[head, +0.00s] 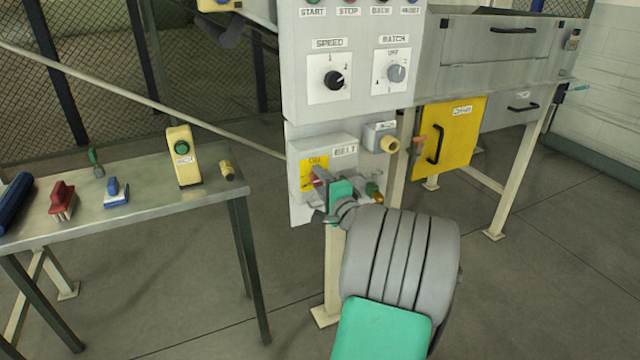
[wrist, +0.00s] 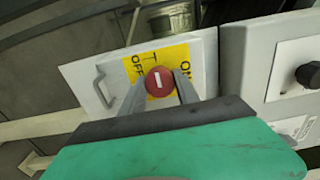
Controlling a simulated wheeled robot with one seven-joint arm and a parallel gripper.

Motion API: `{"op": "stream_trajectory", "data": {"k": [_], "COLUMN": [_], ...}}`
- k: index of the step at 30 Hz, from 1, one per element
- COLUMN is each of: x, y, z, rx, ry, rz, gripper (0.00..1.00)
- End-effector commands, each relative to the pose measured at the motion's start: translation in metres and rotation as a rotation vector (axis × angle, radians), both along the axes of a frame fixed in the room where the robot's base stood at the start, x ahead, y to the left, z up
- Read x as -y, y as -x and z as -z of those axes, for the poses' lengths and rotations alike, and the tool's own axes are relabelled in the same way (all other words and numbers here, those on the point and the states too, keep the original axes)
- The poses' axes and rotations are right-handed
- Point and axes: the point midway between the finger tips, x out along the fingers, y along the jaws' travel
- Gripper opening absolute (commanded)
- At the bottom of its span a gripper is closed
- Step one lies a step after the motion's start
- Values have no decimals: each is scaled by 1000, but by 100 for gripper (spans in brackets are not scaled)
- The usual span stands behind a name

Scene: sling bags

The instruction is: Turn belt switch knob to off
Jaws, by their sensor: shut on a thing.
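The belt switch knob is a red round knob (wrist: 159,81) with a white bar, on a yellow plate marked OFF and ON in the wrist view. In the head view, its yellow plate (head: 309,172) sits on the grey box labelled BELT, and the knob is mostly hidden by my gripper. My gripper (wrist: 158,88) is shut on the knob, one finger on each side of it. In the wrist view the white bar lies roughly along the picture's vertical, tilted slightly. My gripper also shows in the head view (head: 318,190), at the box's front.
The grey control panel (head: 350,20) with speed and batch dials is above the box. A metal table (head: 150,205) with brushes and a yellow device stands left. A yellow door (head: 450,140) is at right.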

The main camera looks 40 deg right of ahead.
Motion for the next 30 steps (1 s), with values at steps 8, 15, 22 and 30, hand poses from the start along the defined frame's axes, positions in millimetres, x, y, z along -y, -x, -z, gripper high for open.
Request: {"op": "stream_trajectory", "data": {"k": [8, 15, 22, 30], "x": [0, 0, 0, -1], "y": [0, 0, 0, 6], "z": [0, 0, 0, 0], "rx": [-3, -3, -3, -4], "ry": [12, 11, 10, 9], "rz": [-1, 0, 0, 2], "gripper": [0, 44, 59, 59]}}
